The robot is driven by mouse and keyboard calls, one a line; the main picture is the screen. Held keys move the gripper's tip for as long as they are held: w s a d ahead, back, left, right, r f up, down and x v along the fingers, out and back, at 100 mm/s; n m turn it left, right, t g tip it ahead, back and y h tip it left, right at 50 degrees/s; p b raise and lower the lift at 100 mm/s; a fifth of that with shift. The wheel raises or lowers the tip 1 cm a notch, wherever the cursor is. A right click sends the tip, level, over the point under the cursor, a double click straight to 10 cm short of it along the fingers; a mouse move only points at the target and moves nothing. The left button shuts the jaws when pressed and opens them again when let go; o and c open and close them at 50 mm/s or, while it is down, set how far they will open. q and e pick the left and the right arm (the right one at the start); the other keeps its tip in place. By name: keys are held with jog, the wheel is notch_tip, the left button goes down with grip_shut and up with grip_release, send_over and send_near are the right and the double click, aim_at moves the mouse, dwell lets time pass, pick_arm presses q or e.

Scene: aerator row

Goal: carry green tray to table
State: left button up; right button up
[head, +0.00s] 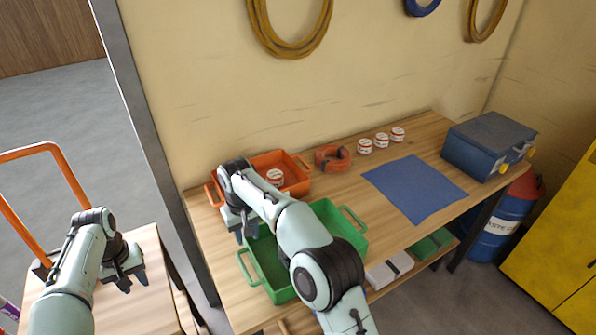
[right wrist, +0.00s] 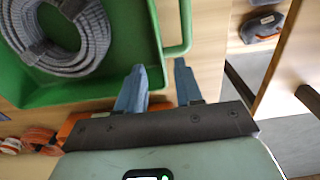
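The green tray (head: 275,287) sits on the wooden workbench (head: 210,250), with a loop handle at its left and right ends. My right arm crosses over it and hides its middle. In the right wrist view the green tray (right wrist: 120,88) holds a grey coil (right wrist: 88,62). My right gripper (head: 245,236) is at the tray's back left. Its fingers (right wrist: 158,72) are open and empty near a handle (right wrist: 184,30), apart from it. My left gripper (head: 134,283) is open and empty above a small wooden table (head: 145,308) at the left.
An orange tray (head: 292,165) with a red-white tin stands behind the green one. An orange coil (head: 332,158), several tins (head: 381,140), a blue mat (head: 415,188) and a blue toolbox (head: 488,145) are further right. An orange rail (head: 70,175) rises beside the small table.

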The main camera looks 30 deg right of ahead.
notch_tip(320, 180, up, 6)
jog(key=shift+s+d+r, duration=0.15)
jog(key=shift+d, duration=0.05)
dwell(0.7)
